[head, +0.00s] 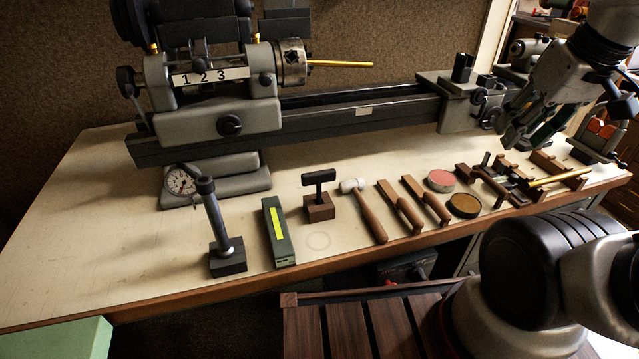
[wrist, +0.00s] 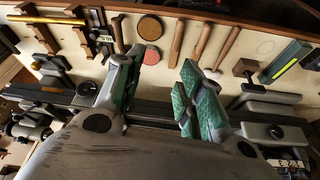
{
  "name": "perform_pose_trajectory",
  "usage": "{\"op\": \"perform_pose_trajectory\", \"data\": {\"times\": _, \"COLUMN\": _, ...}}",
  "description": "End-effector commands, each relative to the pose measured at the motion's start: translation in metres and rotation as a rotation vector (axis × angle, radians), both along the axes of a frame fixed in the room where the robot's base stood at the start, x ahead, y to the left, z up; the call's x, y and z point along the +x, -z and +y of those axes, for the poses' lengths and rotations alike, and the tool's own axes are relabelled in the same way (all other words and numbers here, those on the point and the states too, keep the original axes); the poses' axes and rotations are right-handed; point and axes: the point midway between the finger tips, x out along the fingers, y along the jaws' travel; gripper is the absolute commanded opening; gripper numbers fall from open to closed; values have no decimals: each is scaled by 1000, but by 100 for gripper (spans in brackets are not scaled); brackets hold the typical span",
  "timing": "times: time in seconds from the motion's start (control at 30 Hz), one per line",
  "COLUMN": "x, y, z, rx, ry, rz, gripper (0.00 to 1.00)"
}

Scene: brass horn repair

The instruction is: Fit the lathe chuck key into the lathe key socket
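The lathe chuck key (head: 319,178), a dark T-handled tool, stands upright in a small wooden block (head: 319,207) on the bench. It also shows in the wrist view (wrist: 247,73), right of my fingers. The lathe chuck (head: 292,63) is a grey metal cylinder on the headstock, with a brass rod projecting to the right. I cannot clearly make out a key socket on it. My gripper (head: 528,125) is over the bench's right end, well right of the key. In the wrist view my gripper (wrist: 163,62) is open, with nothing between its green-padded fingers.
The bench's left end is clear.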

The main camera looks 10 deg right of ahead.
Motion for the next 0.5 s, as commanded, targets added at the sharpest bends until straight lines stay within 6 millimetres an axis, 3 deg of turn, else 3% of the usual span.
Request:
{"op": "perform_pose_trajectory", "data": {"times": 0.37, "x": 0, "y": 0, "z": 1, "rx": 0, "ry": -6, "rz": 0, "gripper": 34}}
{"op": "perform_pose_trajectory", "data": {"times": 0.5, "x": 9, "y": 9, "z": 20, "rx": -2, "ry": -98, "rz": 47, "gripper": 34}}
